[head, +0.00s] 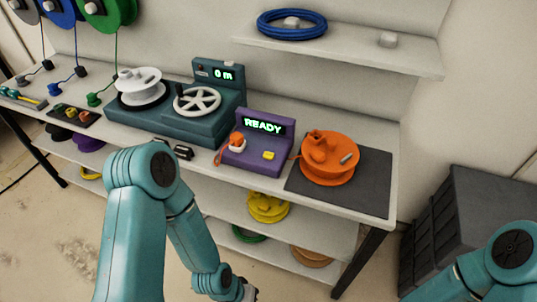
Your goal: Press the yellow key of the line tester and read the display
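The purple line tester (254,154) stands on the bench near its front edge. Its display (264,125) reads READY in green letters. The yellow key (269,155) is on its sloped front, at the right. An orange plug (237,142) sits at the tester's left side, with an orange lead by it. My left arm is folded in front of the bench. Only a dark end part of my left gripper (246,288) shows at the bottom edge, well below the tester, and its fingers cannot be made out. My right gripper is out of view; only its arm shows at bottom right.
An orange cable reel (329,158) lies on a dark mat (375,185) right of the tester. A teal winder (200,118) with a crank wheel and a 0 m display stands left. A shelf (340,50) hangs above. Dark crates (470,215) stand at right.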

